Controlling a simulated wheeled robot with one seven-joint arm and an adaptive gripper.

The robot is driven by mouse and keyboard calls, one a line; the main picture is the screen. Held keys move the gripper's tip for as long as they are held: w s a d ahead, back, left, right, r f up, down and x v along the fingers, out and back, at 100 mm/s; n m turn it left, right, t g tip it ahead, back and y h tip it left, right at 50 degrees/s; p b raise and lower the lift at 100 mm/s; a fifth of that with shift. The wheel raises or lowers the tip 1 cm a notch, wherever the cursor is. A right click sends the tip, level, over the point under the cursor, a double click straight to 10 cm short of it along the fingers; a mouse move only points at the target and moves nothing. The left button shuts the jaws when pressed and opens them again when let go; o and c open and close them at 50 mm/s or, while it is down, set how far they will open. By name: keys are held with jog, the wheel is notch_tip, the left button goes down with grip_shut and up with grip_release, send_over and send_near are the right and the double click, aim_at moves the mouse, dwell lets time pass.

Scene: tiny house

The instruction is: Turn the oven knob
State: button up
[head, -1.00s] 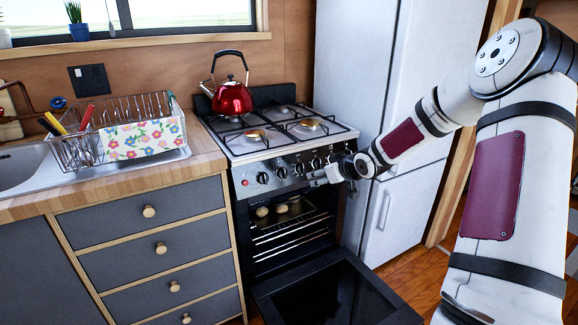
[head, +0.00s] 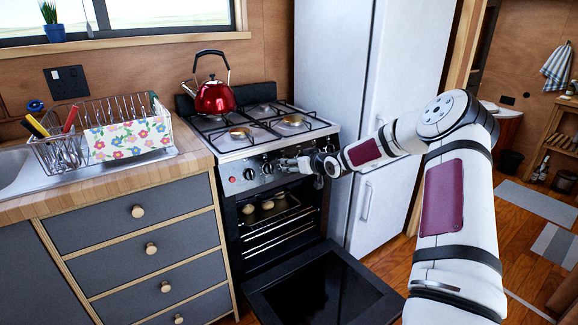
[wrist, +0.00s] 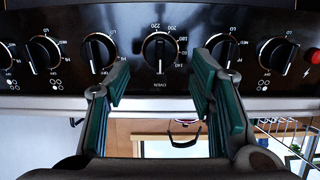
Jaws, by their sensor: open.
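The oven knob (wrist: 160,52) is a black round dial with a white pointer line. It sits in the middle of the wrist view, with temperature numbers around it and the word OVEN beside it. My gripper (wrist: 160,78) is open, with one green-padded finger on each side in front of the knob. Nothing is between the fingers in front of the panel; I cannot tell whether they touch it. In the head view my gripper (head: 290,163) is at the front panel of the stove (head: 237,178), partly covering the knobs there.
Other burner knobs (wrist: 98,52) flank the oven knob closely. The oven door (head: 322,292) hangs open below my arm, with food on a rack inside. A red kettle (head: 215,97) stands on the hob. The fridge (head: 365,75) is close on the right.

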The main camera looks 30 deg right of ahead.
jog(key=shift+x, duration=1.7)
jog(key=shift+s, duration=0.1)
jog(key=c, duration=1.1)
jog(key=shift+b, duration=0.35)
